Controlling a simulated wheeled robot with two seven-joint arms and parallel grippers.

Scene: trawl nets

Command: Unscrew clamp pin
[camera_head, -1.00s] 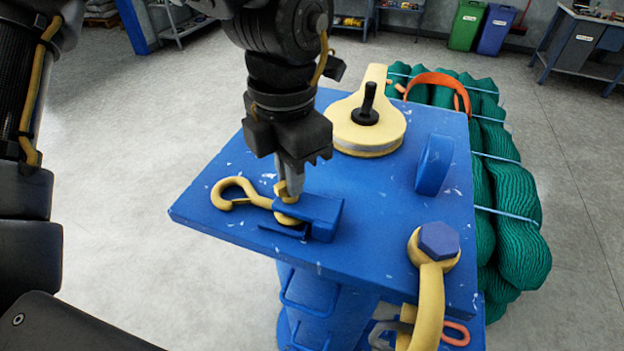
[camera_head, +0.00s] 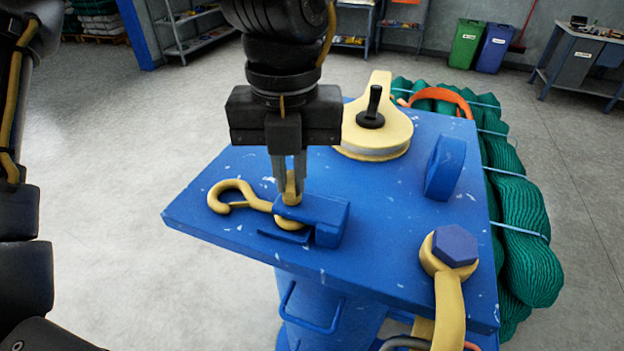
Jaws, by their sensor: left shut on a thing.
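My left gripper (camera_head: 289,180) points straight down over the blue table, shut on the yellow clamp pin (camera_head: 291,190). The pin stands upright at the blue clamp block (camera_head: 318,212); its lower end is hidden by the block. A yellow hook (camera_head: 232,189) lies on the table with its shank running into the clamp. My right gripper is not in view.
A green net bundle (camera_head: 520,210) lies beyond the right edge.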

